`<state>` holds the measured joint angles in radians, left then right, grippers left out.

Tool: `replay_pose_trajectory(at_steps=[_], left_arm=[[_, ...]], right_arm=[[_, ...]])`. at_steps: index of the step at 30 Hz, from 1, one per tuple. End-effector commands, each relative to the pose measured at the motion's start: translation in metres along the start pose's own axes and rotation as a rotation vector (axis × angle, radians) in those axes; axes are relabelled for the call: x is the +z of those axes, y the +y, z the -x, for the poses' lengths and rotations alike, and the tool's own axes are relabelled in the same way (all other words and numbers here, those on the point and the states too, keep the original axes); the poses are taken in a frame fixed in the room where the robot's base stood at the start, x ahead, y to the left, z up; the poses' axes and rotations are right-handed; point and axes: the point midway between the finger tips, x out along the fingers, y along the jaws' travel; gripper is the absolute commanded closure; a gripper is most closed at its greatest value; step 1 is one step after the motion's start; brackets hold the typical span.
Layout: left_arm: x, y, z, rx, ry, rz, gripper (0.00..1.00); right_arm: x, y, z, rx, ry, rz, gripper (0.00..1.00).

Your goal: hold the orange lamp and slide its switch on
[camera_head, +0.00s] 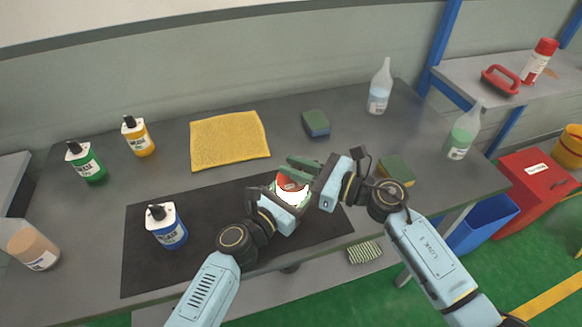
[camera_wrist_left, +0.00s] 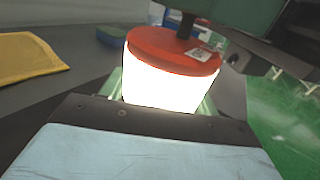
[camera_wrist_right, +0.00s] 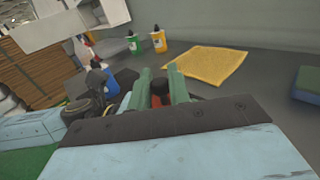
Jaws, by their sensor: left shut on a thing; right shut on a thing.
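The lamp (camera_head: 291,194) has an orange-red top and a body glowing bright white, above the dark mat. In the left wrist view the lamp (camera_wrist_left: 172,78) stands between my left gripper's green fingers. My left gripper (camera_head: 287,201) is shut on the lamp body. My right gripper (camera_head: 301,166) is at the lamp's top, its green fingers close together. A dark post, apparently the switch (camera_wrist_left: 187,25), rises from the top by the right gripper. In the right wrist view the right gripper's fingers (camera_wrist_right: 161,82) flank a dark piece over the red top; the exact contact is hidden.
A blue bottle (camera_head: 167,228) stands on the black mat (camera_head: 140,270) at left. A yellow cloth (camera_head: 230,139), green and yellow bottles, a sponge (camera_head: 316,123) and another sponge (camera_head: 397,169) lie around on the grey table. A clear bottle (camera_head: 380,88) stands at the back.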

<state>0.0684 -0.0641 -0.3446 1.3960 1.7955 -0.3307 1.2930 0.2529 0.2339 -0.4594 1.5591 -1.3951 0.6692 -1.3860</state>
Motion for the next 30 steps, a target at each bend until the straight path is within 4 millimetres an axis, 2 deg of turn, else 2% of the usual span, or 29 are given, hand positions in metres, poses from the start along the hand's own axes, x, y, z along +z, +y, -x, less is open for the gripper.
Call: replay_pose_trajectory(at_steps=[2, 3, 7, 15, 19, 23, 30], left_arm=[[-0.001, 0.003, 0.001, 0.006, 0.002, 0.003, 0.75], [-0.001, 0.003, 0.001, 0.006, 0.002, 0.003, 0.75], [-0.001, 0.003, 0.001, 0.006, 0.002, 0.003, 0.75], [-0.001, 0.002, 0.001, 0.004, 0.002, 0.002, 0.75], [-0.001, 0.002, 0.001, 0.004, 0.002, 0.002, 0.75], [-0.001, 0.002, 0.001, 0.003, 0.002, 0.002, 0.75], [-0.001, 0.001, 0.001, 0.002, 0.002, 0.002, 0.75]], right_arm=[[0.000, -0.005, 0.002, -0.012, 0.001, 0.003, 1.00], [0.000, -0.005, 0.002, -0.013, 0.001, 0.003, 0.80], [0.000, -0.005, 0.002, -0.013, 0.001, 0.003, 0.63], [0.000, -0.003, 0.002, -0.009, 0.001, 0.002, 0.62], [-0.002, -0.003, 0.010, -0.010, 0.004, 0.002, 0.62], [-0.002, -0.003, 0.031, -0.010, 0.006, 0.003, 0.62], [-0.001, -0.002, 0.083, -0.011, 0.005, 0.002, 0.62]])
